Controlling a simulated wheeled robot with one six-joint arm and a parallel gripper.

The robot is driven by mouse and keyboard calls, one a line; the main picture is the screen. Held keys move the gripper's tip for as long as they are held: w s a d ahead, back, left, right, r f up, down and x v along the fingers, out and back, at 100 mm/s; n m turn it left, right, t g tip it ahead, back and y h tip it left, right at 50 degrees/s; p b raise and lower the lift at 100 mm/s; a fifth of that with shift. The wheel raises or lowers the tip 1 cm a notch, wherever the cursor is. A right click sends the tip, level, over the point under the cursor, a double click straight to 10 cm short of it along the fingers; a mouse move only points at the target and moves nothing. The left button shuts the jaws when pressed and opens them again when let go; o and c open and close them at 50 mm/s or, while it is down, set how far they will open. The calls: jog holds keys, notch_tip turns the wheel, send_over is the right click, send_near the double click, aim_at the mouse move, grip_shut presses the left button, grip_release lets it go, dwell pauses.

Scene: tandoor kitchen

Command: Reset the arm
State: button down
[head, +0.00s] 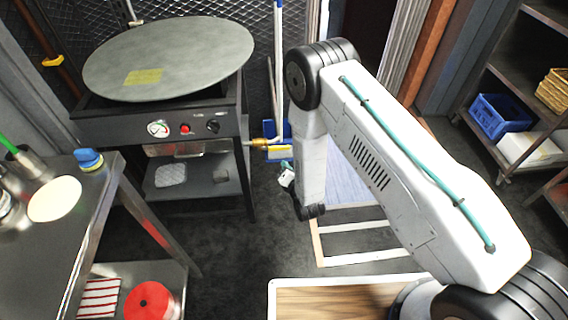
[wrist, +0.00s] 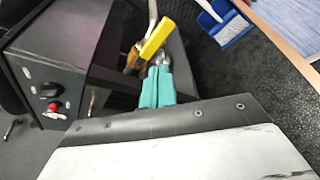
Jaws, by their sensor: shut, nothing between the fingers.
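My arm (head: 390,165) reaches forward from the lower right in the head view and bends down at its elbow. My gripper (head: 286,165) hangs low at its end, small and partly hidden by the arm, to the right of the black stove. In the wrist view my gripper (wrist: 157,72) shows two teal fingers pressed together, with nothing between them. A yellow lever (wrist: 157,38) on a brass fitting lies just beyond the fingertips. I cannot tell whether they touch.
The black stove (head: 165,128) with a large round lid (head: 170,58) stands left of the gripper. A blue dustpan (head: 278,130) is close behind it. A steel table (head: 50,230) is at left, shelves with a blue crate (head: 500,117) at right. Dark floor (head: 235,240) is open between.

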jog(key=shift+s+r, duration=0.2)
jog(key=shift+s, duration=0.65)
jog(key=shift+a, duration=0.1)
